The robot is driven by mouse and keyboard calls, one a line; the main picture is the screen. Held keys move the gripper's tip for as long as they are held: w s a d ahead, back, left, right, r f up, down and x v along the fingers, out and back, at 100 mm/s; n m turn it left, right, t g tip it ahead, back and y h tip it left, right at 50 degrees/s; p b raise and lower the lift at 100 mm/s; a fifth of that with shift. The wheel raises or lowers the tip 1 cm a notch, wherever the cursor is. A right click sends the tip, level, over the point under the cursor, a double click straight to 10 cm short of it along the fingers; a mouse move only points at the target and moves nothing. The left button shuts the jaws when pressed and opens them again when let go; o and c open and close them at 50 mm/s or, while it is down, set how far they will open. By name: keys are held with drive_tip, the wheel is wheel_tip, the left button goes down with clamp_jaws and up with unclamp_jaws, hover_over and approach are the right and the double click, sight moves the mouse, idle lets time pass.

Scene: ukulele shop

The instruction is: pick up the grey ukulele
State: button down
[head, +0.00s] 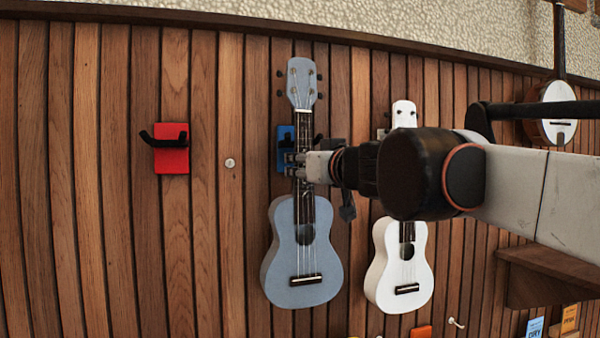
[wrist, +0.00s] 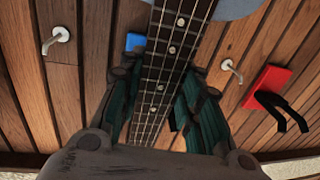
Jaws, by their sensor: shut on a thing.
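The grey ukulele (head: 303,245) is upright in front of the wood-slat wall, its body low and its blue-grey headstock high. My gripper (head: 298,165) comes in from the right and is shut on its neck, a little above the body. In the wrist view the dark fretboard with its strings (wrist: 165,70) runs between the fingers of my gripper (wrist: 160,110). A blue wall hanger (head: 284,150) is behind the neck, partly hidden. Whether the neck still touches the hanger cannot be told.
A white ukulele (head: 400,270) hangs close on the right, partly behind my arm. A red hanger with a black hook (head: 171,150) is empty on the left. A banjo (head: 556,110) hangs at the far right, above a wooden shelf (head: 545,275). The wall left of the red hanger is clear.

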drive_tip(key=s+a+b+v, duration=0.1)
drive_tip(key=a+b+v, duration=0.1)
drive_tip(key=v, duration=1.6)
drive_tip(key=shift+a, duration=0.25)
